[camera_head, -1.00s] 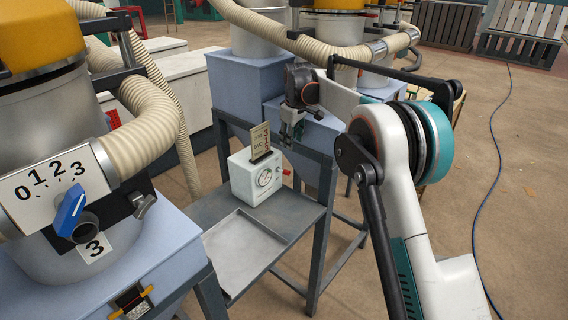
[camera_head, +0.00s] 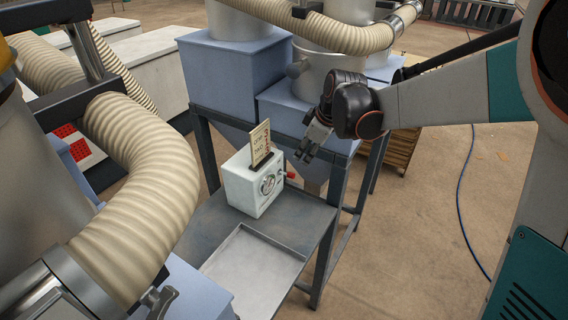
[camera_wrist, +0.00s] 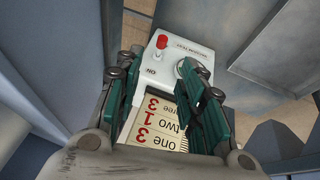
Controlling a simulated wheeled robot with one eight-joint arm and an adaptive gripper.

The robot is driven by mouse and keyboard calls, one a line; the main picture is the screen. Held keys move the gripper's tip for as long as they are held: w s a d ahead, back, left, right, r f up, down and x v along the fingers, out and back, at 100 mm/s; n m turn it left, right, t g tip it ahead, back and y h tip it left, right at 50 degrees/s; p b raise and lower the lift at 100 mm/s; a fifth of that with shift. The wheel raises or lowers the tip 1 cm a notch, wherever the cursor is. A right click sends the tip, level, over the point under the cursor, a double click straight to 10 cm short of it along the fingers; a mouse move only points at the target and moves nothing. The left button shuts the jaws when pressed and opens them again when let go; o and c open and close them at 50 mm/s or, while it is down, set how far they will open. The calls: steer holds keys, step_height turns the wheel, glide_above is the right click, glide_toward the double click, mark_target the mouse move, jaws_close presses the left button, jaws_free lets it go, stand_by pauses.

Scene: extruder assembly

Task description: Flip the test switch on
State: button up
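The white test box (camera_head: 252,185) stands on the grey metal table, with a round dial on its front and a card (camera_head: 260,145) upright in its top. The red test switch (camera_head: 291,175) sticks out of the box's right side. In the wrist view the red switch (camera_wrist: 161,42) lies ahead, near lettering that reads "ON". My gripper (camera_head: 307,152) is above and right of the box, tilted down and apart from the switch. In the wrist view my gripper (camera_wrist: 160,75) has its two green fingers spread, with the card (camera_wrist: 155,125) showing between them.
A shallow metal tray (camera_head: 250,270) lies at the table's front. Blue hopper housings (camera_head: 235,70) stand behind the box. A beige hose (camera_head: 140,190) fills the left foreground. Open floor with a cable (camera_head: 462,200) lies to the right.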

mark_target(294, 174)
steer(key=b+x, duration=0.1)
steer(key=x, duration=1.2)
steer(key=shift+f+b, duration=0.4)
steer(key=shift+s, duration=0.1)
jaws_close()
